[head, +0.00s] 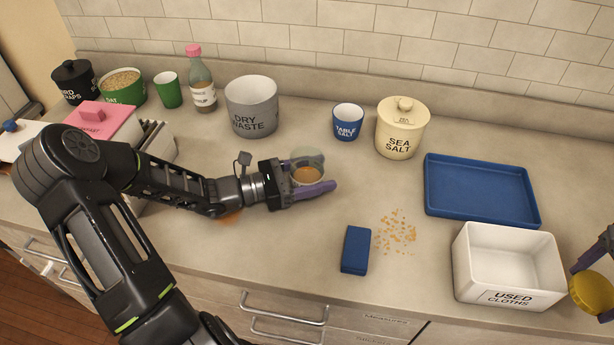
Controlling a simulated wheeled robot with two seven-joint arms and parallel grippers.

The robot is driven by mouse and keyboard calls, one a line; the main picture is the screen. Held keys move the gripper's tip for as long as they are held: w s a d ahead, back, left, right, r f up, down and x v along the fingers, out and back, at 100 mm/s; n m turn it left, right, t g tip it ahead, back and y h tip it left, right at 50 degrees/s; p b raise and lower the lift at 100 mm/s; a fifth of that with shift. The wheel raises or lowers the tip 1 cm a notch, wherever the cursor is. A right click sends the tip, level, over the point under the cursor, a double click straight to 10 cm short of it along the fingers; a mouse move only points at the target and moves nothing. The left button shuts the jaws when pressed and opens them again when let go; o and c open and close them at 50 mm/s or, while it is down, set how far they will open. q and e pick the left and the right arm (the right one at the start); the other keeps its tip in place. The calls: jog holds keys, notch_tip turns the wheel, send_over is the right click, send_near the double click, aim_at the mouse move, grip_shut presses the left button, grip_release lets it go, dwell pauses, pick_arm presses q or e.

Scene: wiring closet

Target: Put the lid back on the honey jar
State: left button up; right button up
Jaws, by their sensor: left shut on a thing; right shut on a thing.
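The honey jar (307,174) is a clear glass jar with amber content, open at the top. It stands upright at the middle of the counter. My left gripper (312,181) is shut around the jar, a purple finger on each side. The lid (592,291) is a round yellow disc at the right edge of the head view. My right gripper (594,282) is shut on the lid, to the right of the white bin and far from the jar. Part of the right gripper and its arm are cut off by the picture edge.
A blue block (355,249) and scattered orange crumbs (396,232) lie right of the jar. A white used cloths bin (508,262) and a blue tray (481,190) are further right. Behind stand a dry waste pot (252,106), a blue cup (348,121) and a sea salt jar (402,128).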

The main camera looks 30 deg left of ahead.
pick_arm(q)
jog(key=shift+c, duration=0.6)
jog(key=shift+r, duration=0.15)
notch_tip(320, 180, up, 10)
dwell(0.3)
dwell(0.5)
jog(key=o, duration=1.2)
grip_shut()
